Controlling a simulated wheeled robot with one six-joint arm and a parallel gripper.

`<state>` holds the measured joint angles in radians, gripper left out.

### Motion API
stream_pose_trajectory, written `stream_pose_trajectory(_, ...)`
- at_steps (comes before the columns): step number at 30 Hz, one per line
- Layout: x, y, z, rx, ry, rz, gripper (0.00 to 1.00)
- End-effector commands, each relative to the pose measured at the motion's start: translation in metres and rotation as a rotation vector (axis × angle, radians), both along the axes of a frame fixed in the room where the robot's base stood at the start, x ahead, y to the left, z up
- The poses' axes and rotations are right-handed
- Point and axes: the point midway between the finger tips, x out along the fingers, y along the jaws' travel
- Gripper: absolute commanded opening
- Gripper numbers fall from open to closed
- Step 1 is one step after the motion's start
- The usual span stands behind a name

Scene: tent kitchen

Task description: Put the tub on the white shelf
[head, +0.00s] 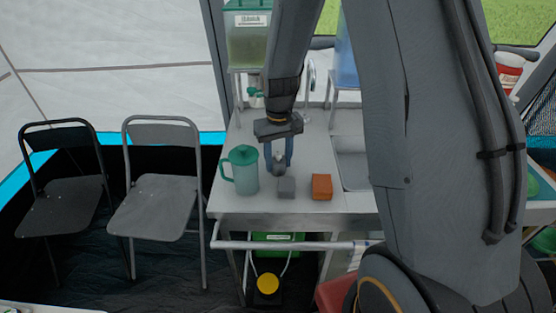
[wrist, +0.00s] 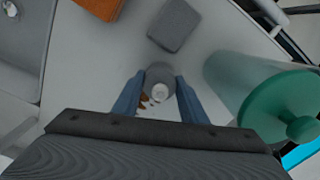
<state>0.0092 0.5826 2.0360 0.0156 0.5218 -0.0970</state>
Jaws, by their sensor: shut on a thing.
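My gripper (head: 278,158) points down over the steel counter, with its blue fingers shut on a small grey round container (head: 279,168). In the wrist view the container (wrist: 160,74) sits between the fingertips (wrist: 160,97), with a pale knob on top and brown and white marks on its near side. I cannot tell for sure whether this is the tub. Its base is at or just above the counter; contact is unclear. A red and white tub-like container (head: 508,72) stands at the far right, partly behind my arm. I cannot make out a white shelf.
A jug with a green lid (head: 242,170) stands close left of my gripper. A grey block (head: 286,188) and an orange-brown block (head: 322,187) lie to the right on the counter (head: 240,205). A sink (head: 352,160) is further right. Dispensers (head: 249,40) stand behind.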

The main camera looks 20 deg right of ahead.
Motion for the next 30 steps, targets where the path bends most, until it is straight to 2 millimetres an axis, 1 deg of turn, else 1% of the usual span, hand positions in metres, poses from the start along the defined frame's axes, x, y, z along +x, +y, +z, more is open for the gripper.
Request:
stream_pose_trajectory(2, 0.0, 0.0, -0.003, 0.0, 0.001, 0.0, 0.23)
stream_pose_trajectory(3, 0.0, 0.0, -0.003, 0.0, 0.001, 0.0, 0.44)
stream_pose_trajectory(5, 0.0, 0.0, -0.002, 0.0, 0.001, 0.0, 0.54)
stream_pose_trajectory(6, 0.0, 0.0, -0.002, 0.0, 0.001, 0.0, 0.57)
stream_pose_trajectory(14, 0.0, 0.0, -0.002, 0.0, 0.0, 0.0, 0.57)
stream_pose_trajectory(19, 0.001, 0.0, 0.007, 0.0, -0.002, 0.0, 0.57)
stream_pose_trajectory(23, 0.001, 0.0, 0.025, 0.0, -0.004, 0.0, 0.57)
stream_pose_trajectory(30, 0.002, -0.001, 0.071, -0.001, -0.006, 0.0, 0.57)
